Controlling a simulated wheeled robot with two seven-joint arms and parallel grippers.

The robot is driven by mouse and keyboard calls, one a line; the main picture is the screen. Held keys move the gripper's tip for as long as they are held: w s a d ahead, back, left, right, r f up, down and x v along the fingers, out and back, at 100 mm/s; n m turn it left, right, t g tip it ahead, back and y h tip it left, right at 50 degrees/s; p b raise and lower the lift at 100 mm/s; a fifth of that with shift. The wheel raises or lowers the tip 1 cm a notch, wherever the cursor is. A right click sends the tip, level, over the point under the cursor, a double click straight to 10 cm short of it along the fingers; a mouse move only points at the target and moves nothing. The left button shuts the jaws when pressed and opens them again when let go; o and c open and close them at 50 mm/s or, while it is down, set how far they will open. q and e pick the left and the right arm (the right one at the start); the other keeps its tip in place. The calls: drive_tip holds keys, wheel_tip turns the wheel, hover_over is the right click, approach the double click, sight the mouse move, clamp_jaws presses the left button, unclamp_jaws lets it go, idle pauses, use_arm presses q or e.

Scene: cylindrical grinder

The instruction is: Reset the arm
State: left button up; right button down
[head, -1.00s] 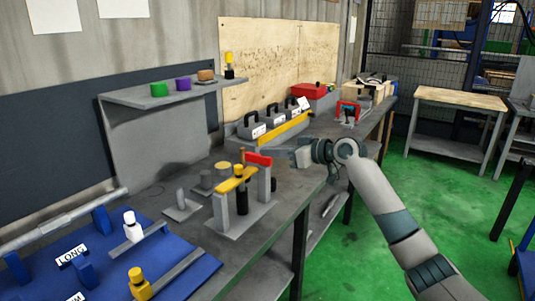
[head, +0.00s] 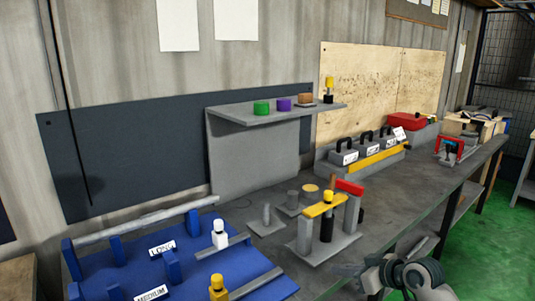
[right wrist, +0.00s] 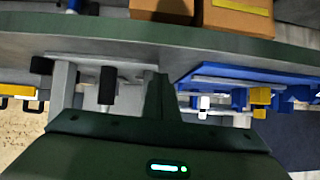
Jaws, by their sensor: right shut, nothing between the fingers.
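My right gripper (head: 350,269) is at the lower middle right of the head view, near the bench's front edge. It is shut and empty, apart from the grey fixture (head: 318,246) with its yellow bar (head: 325,206) and red block (head: 349,187). In the right wrist view, the dark gripper body fills the bottom and a finger (right wrist: 160,100) points up, with the fixture's posts (right wrist: 62,88) to its left. My left gripper is not in view.
The grey bench (head: 410,201) has bare space right of the fixture. A blue rack (head: 190,262) with labelled slots lies at lower left; it also shows in the right wrist view (right wrist: 215,72). A grey shelf (head: 235,113) holds coloured discs. Grey handled boxes (head: 345,168) stand behind.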

drive_tip(key=s+a+f+m+g+h, duration=0.2)
drive_tip(key=s+a+f+h, duration=0.1)
drive_tip(key=s+f, duration=1.6)
drive_tip(key=s+d+f+m+g+h, duration=0.1)
drive_tip(key=s+d+m+g+h, duration=0.1)
drive_tip(key=s, duration=1.1)
drive_tip(key=s+d+f+m+g+h, duration=0.1)
drive_tip(key=s+d+h, duration=0.15)
drive_tip(key=s, duration=1.15)
drive_tip(key=w+a+f+t+y, duration=0.1)
drive_tip(key=w+f, duration=0.2)
drive_tip(key=f, duration=0.6)
drive_tip(key=w+a+f, duration=0.2)
drive_tip(key=w+f, duration=0.1)
drive_tip(key=f, duration=0.7)
wheel_tip(320, 180, down, 15)
drive_tip(key=s+a+t, duration=0.2)
drive_tip(key=shift+s+f+y, duration=0.2)
drive_tip(key=shift+s+y, duration=0.15)
